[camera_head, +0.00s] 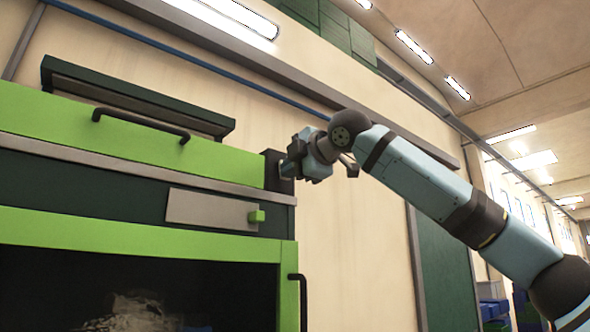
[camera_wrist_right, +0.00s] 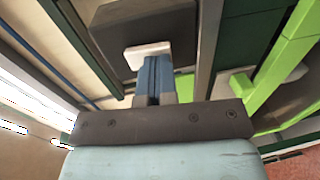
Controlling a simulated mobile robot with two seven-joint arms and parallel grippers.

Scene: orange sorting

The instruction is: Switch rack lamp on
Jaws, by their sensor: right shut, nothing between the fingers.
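A dark box (camera_head: 279,171) is fixed at the upper right corner of the green and dark cabinet (camera_head: 60,235). In the right wrist view the dark box (camera_wrist_right: 185,32) carries a pale, flat block (camera_wrist_right: 148,49), perhaps a switch. My right gripper (camera_head: 290,168) is at the dark box in the head view. In the right wrist view its blue fingers (camera_wrist_right: 154,66) are shut and empty, with their tips at the lower edge of the pale block. I cannot tell whether they touch it. No lamp is clearly recognisable. My left gripper is not in view.
The cabinet has a black bar handle (camera_head: 140,124) on its green upper part, and a grey plate (camera_head: 205,209) with a small green knob (camera_head: 256,216). Below is a dark opening with a black side handle (camera_head: 299,300). Free space lies right of the cabinet before the beige wall.

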